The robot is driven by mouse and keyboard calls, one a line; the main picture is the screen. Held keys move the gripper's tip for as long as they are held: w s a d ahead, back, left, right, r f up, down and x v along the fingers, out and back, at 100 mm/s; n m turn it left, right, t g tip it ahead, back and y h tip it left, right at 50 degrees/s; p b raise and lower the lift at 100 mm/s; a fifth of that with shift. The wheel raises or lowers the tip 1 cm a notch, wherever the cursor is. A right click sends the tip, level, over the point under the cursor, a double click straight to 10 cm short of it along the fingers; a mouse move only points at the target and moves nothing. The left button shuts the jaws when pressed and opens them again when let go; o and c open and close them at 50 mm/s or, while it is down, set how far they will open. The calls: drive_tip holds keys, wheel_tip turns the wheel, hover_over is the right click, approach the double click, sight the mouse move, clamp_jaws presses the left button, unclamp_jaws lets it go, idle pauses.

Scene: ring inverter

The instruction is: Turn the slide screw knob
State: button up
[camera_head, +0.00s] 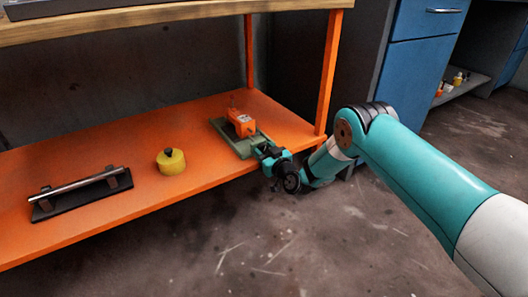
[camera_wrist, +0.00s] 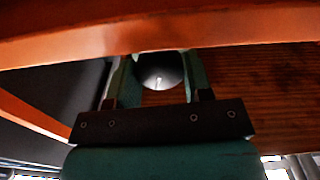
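The slide has a green base (camera_head: 226,138) and an orange block (camera_head: 240,122) on it, on the orange shelf near its right end. My gripper (camera_head: 265,152) reaches in from the front right, at the near end of the base. It hides that end in the head view. In the wrist view a dark, round, shiny knob (camera_wrist: 160,72) lies between the two teal fingers of my gripper (camera_wrist: 158,80). The fingers flank it closely. I cannot tell whether they press on it.
A yellow cylinder with a black knob (camera_head: 171,161) stands mid-shelf. A metal rod on a black stand (camera_head: 82,190) is at the left. An orange post (camera_head: 329,72) and the wooden top (camera_head: 160,18) frame the shelf. The floor in front is clear.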

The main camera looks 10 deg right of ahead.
drive_tip(key=m+p, duration=0.1)
drive_tip(key=m, duration=0.3)
drive_tip(key=shift+m, duration=0.3)
drive_tip(key=o, duration=0.9)
drive_tip(key=shift+s, duration=0.1)
drive_tip(key=shift+p+v, duration=6)
drive_tip(key=shift+p, duration=0.6)
